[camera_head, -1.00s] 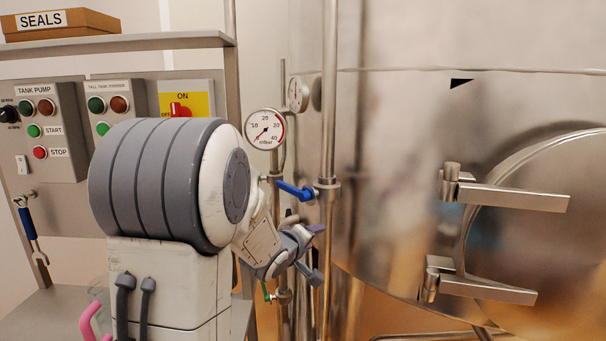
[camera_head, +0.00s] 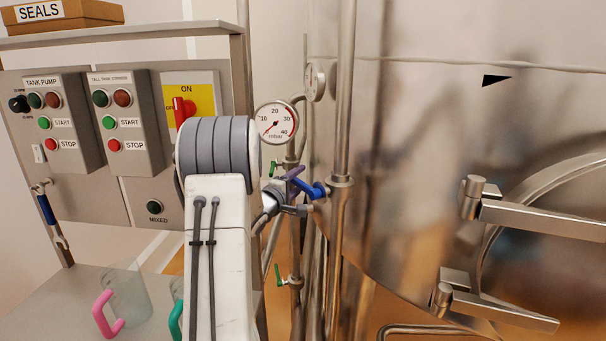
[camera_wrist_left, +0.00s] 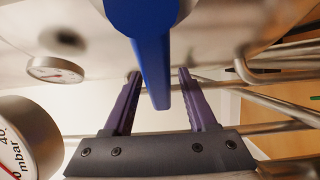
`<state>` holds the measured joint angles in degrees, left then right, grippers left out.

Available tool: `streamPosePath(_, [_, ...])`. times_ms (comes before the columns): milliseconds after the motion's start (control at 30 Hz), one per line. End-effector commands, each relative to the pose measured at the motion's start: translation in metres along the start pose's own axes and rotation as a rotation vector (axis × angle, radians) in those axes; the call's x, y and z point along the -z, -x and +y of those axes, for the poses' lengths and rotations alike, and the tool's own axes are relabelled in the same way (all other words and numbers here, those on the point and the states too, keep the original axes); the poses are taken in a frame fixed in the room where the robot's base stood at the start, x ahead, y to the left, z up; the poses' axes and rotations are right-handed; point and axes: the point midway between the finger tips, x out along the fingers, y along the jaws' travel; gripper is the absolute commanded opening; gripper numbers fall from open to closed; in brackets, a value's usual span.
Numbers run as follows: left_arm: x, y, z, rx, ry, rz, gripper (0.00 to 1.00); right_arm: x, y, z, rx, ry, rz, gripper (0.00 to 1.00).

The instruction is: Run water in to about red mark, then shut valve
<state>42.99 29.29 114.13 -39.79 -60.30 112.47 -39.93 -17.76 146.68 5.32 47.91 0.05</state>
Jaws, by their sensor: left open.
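The blue valve lever (camera_head: 318,190) sits on the upright pipe beside the steel tank (camera_head: 420,140). My left gripper (camera_head: 297,190) is at the lever, with its purple fingers open. In the left wrist view the blue lever (camera_wrist_left: 154,72) reaches down between the two open fingers (camera_wrist_left: 159,76), with a visible gap on each side. The round mbar gauge (camera_head: 276,122) is above and left of the lever; its needle seems to point to the lower left, and a red band shows at its high end. My right gripper is out of view.
Green-handled valves (camera_head: 279,272) sit on nearby pipes. A second gauge (camera_head: 315,81) is against the tank. Panels with pump and stirrer buttons (camera_head: 57,123) and a red switch (camera_head: 183,110) are at left. Jugs with pink (camera_head: 104,314) and green handles stand below. Tank door hinges (camera_head: 478,197) stick out right.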

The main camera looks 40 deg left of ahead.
Motion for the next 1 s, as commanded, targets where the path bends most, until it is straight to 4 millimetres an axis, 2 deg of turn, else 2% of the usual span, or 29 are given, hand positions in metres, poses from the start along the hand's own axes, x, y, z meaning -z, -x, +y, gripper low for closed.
streamPosePath(200, [-0.002,-0.016,0.0,0.0,0.0,-0.001,0.57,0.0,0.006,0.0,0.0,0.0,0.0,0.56])
streamPosePath(467, [-0.003,-0.018,0.0,0.0,-0.001,-0.004,0.57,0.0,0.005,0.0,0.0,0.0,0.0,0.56])
streamPosePath(600, [-0.003,-0.018,0.0,0.0,-0.001,-0.004,0.04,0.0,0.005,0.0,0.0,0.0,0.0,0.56])
streamPosePath(633, [-0.003,-0.018,0.0,0.0,-0.001,-0.004,0.0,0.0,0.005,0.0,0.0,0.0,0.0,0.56])
streamPosePath(1000, [-0.003,-0.018,0.0,0.001,-0.001,-0.003,0.0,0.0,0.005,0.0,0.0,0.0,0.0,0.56])
